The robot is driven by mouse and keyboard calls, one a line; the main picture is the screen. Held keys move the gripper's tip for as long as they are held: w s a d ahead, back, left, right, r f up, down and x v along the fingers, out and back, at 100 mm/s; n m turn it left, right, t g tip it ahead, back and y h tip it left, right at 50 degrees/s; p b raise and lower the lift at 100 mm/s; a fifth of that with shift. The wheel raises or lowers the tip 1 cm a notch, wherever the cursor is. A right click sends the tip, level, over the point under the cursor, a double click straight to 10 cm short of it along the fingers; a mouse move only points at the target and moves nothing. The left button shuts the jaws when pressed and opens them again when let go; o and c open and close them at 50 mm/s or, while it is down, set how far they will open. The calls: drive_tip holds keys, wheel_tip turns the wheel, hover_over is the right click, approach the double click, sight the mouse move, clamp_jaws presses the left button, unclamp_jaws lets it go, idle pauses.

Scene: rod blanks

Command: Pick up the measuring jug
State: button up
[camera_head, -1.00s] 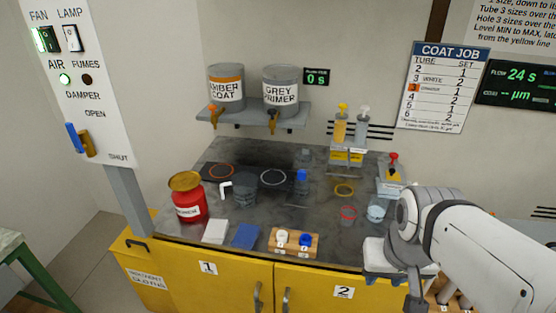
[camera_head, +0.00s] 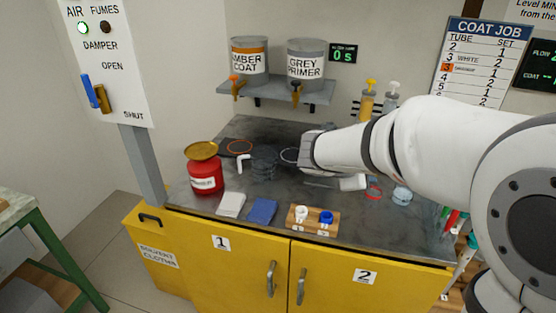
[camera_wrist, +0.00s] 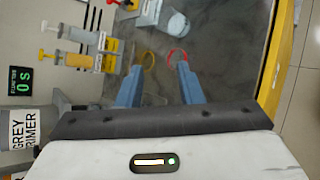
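The measuring jug (camera_head: 264,163) looks like the dark, see-through vessel on the bench, with a white bent handle-like piece (camera_head: 243,163) at its left. It stands upright left of my arm's wrist in the head view and does not show in the wrist view. My gripper (camera_wrist: 159,72) is open, its two blue fingers apart with nothing between them. It is right of the jug, over the bench near a red ring (camera_wrist: 178,57). In the head view my arm hides the fingers and the bench behind it.
A red tin with a yellow lid (camera_head: 205,168) stands left of the jug. White and blue pads (camera_head: 262,211) and a wooden block with two cups (camera_head: 313,222) lie in front. A clear cup (camera_head: 402,195) stands right. A shelf (camera_head: 275,92) with two paint pots is above.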

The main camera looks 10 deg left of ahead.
drive_tip(key=w+a+f+n+t+y+b, duration=0.1)
drive_tip(key=w+a+n+t, duration=0.1)
drive_tip(key=w+a+n, duration=0.3)
drive_tip(key=w+a+f+n+t+y+b, duration=0.1)
drive_tip(key=w+a+f+n+t+b, duration=0.15)
drive_tip(key=a, duration=0.55)
drive_tip(key=n+t+y+b, duration=0.2)
drive_tip(key=n+t+y, duration=0.2)
drive_tip(key=n+y, duration=0.6)
approach(239, 163)
drive_tip(key=w+r+n+h, duration=0.2)
drive_tip(key=w+r, duration=0.1)
drive_tip(key=r, duration=0.5)
drive_tip(key=shift+n+t, duration=0.25)
drive_tip(key=f, duration=0.3)
drive_tip(key=a+f+b, duration=0.1)
drive_tip(key=f, duration=0.5)
drive_tip(key=shift+a+b, duration=0.3)
drive_tip(key=shift+a, duration=0.05)
drive_tip(key=shift+w+r, duration=0.3)
drive_tip(key=shift+w, duration=0.2)
drive_tip(key=w, duration=0.4)
drive_tip(key=w+a, duration=0.1)
drive_tip(key=w, duration=0.1)
drive_tip(key=shift+w, duration=0.2)
drive_tip(key=shift+c, duration=0.2)
clamp_jaws()
